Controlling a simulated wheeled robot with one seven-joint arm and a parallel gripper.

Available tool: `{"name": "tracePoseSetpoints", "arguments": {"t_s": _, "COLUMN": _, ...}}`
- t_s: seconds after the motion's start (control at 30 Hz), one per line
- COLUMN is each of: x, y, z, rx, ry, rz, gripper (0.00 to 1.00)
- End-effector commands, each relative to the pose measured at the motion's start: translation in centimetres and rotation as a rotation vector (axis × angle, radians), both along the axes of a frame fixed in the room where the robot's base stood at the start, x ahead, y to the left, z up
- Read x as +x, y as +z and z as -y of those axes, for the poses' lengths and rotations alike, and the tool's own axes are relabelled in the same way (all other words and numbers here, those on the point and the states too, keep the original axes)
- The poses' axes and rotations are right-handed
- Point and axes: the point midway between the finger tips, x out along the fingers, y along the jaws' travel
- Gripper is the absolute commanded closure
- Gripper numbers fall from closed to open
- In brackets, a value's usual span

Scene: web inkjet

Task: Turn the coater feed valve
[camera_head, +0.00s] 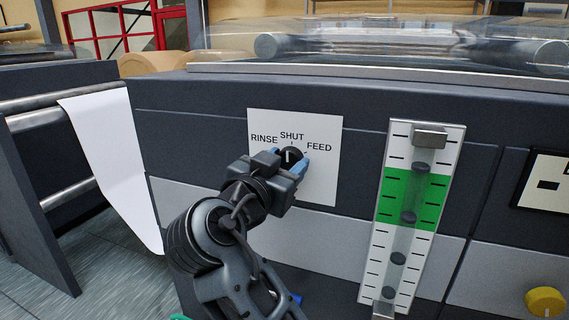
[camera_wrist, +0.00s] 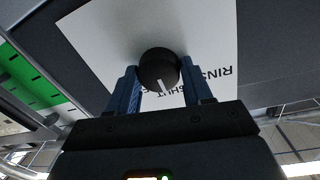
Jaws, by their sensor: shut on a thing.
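The coater feed valve is a round black knob (camera_head: 291,155) with a white pointer line, on a white plate (camera_head: 322,180) marked RINSE, SHUT and FEED. In the head view the pointer stands about upright, toward SHUT. The wrist view shows the same knob (camera_wrist: 158,66) from close by, with the lettering upside down and partly hidden. My gripper (camera_wrist: 158,72) is shut on the knob, one blue finger on each side. In the head view my gripper (camera_head: 287,165) covers the lower part of the knob.
A gauge (camera_head: 427,150) with a green band and dark round markers stands on the panel right of the plate. A yellow knob (camera_head: 545,301) is at the lower right. White paper web (camera_head: 110,150) hangs from rollers at left. A clear cover (camera_head: 390,45) lies above the panel.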

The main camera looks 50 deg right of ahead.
Motion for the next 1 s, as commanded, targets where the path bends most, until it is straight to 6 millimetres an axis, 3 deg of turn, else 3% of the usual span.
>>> {"name": "tracePoseSetpoints", "arguments": {"t_s": 0.27, "x": 0.03, "y": 0.08, "z": -0.04, "rx": -0.049, "ry": 0.000, "rz": -0.121, "gripper": 0.81}}
{"name": "tracePoseSetpoints", "arguments": {"t_s": 1.0, "x": 0.04, "y": 0.06, "z": -0.08, "rx": -0.300, "ry": 0.001, "rz": -0.735, "gripper": 0.81}}
